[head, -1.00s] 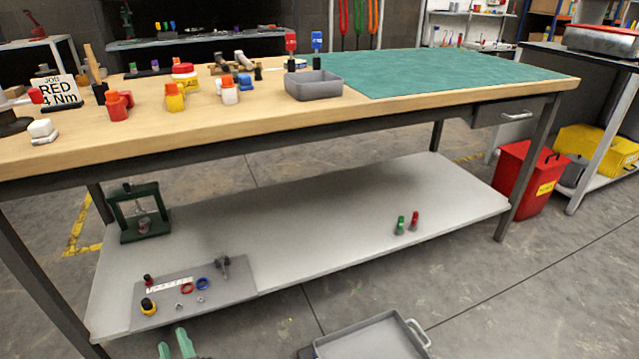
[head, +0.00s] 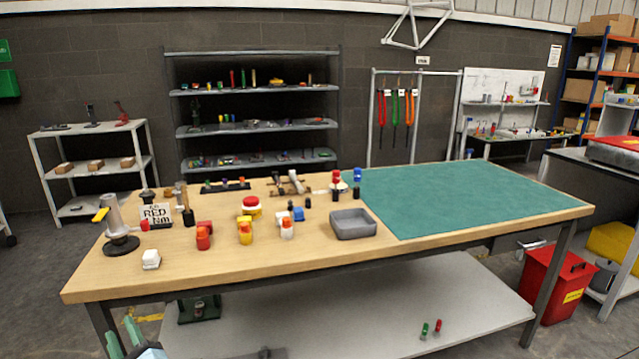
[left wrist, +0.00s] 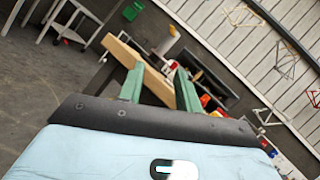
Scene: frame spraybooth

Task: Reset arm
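My left gripper (head: 123,332) shows at the bottom left of the head view, in front of the workbench's near left corner. Its two green fingers stand apart with nothing seen between them. In the left wrist view the same fingers (left wrist: 160,80) are spread, with the wooden bench edge beyond them. They look clear of the bench. My right gripper is in neither view.
The wooden workbench (head: 110,270) holds bottles, a grey tray (head: 354,231) and a green mat (head: 450,203). Its lower shelf (head: 400,300) lies beneath. A red bin (head: 552,287) stands at the right. Floor left of the bench looks clear.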

